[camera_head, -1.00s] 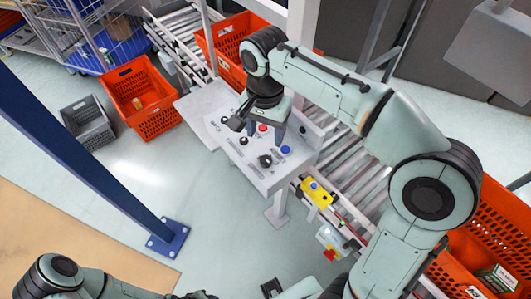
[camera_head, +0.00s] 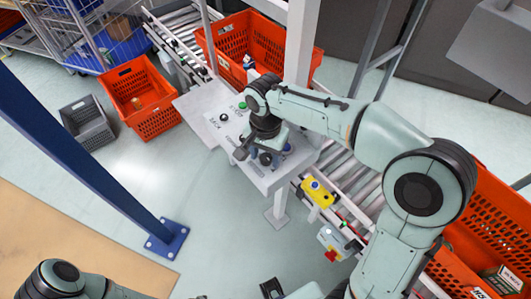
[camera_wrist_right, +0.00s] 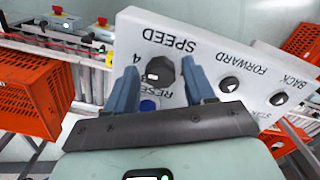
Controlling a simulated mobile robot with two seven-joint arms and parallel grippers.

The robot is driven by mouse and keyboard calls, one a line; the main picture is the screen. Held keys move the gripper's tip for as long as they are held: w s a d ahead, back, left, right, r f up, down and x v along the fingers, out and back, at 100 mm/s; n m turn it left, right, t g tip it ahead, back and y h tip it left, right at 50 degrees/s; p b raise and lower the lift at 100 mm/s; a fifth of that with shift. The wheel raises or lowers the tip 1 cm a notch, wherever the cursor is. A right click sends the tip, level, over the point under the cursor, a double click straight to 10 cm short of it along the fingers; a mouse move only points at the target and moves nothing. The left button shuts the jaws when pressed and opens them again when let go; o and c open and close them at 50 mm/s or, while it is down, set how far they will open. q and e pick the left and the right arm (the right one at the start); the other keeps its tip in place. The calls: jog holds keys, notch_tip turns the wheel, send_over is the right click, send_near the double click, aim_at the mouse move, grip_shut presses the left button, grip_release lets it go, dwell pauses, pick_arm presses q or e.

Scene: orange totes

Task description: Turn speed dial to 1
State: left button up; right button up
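The speed dial (camera_wrist_right: 160,70) is a black knob with a white mark, on a pale control panel (camera_wrist_right: 236,62) beside the printed word SPEED and a 4. In the head view the dial (camera_head: 265,158) is partly covered. My right gripper (camera_wrist_right: 160,88) is open, one finger on each side of the dial; contact cannot be made out. In the head view this gripper (camera_head: 263,148) hangs over the panel. A blue reset button (camera_wrist_right: 148,105) shows between the fingers, nearer the wrist. Of my left arm only links show at the bottom left; its gripper is not visible.
Black forward (camera_wrist_right: 229,84) and back (camera_wrist_right: 278,98) knobs sit on the panel. A green button (camera_head: 242,105) is at its far side. An orange tote (camera_head: 143,97) and grey crate (camera_head: 88,122) lie left.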

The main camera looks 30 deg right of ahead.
jog(key=c, duration=0.7)
jog(key=shift+c, duration=0.2)
